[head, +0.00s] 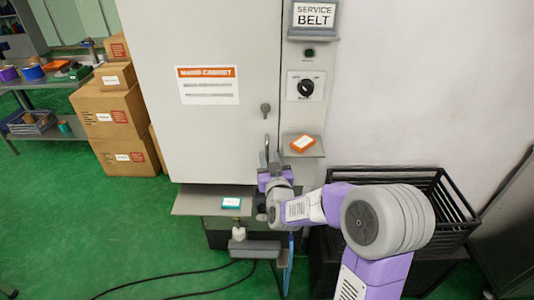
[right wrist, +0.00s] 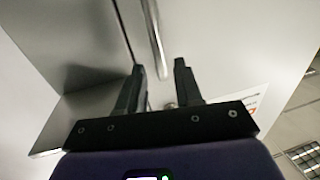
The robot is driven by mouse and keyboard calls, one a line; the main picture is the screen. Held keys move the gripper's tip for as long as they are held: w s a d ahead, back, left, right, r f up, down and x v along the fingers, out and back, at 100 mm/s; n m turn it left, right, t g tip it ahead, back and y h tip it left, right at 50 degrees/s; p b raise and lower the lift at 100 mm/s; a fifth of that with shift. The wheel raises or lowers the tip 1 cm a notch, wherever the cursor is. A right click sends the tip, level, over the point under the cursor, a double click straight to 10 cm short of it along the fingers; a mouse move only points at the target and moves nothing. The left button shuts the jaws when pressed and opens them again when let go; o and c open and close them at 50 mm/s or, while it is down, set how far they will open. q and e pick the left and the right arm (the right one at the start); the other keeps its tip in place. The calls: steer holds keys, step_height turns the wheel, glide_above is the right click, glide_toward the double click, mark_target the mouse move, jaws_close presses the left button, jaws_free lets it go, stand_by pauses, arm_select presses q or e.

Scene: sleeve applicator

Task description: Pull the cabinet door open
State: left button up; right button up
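The cabinet door (head: 222,135) is a large light grey panel, closed, with an orange-and-white label. A dark lock knob (head: 265,109) sits near its right edge. My right gripper (head: 270,160) is just below that knob, at the door's lower right. In the right wrist view my right gripper (right wrist: 159,70) has its two dark fingers apart. The silver bar handle (right wrist: 154,38) runs down the door, its end showing in the gap between the fingertips. I see no finger touching the handle. In the head view the gripper hides much of the handle. My left gripper is out of view.
A narrow panel right of the door carries a rotary switch (head: 306,86) and a small shelf with an orange box (head: 302,143). A ledge (head: 200,203) with a teal box (head: 231,202) lies below the door. A black crate (head: 450,205) stands right.

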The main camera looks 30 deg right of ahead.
mark_target(267, 152)
steer(key=shift+x, duration=2.25)
jaws_close()
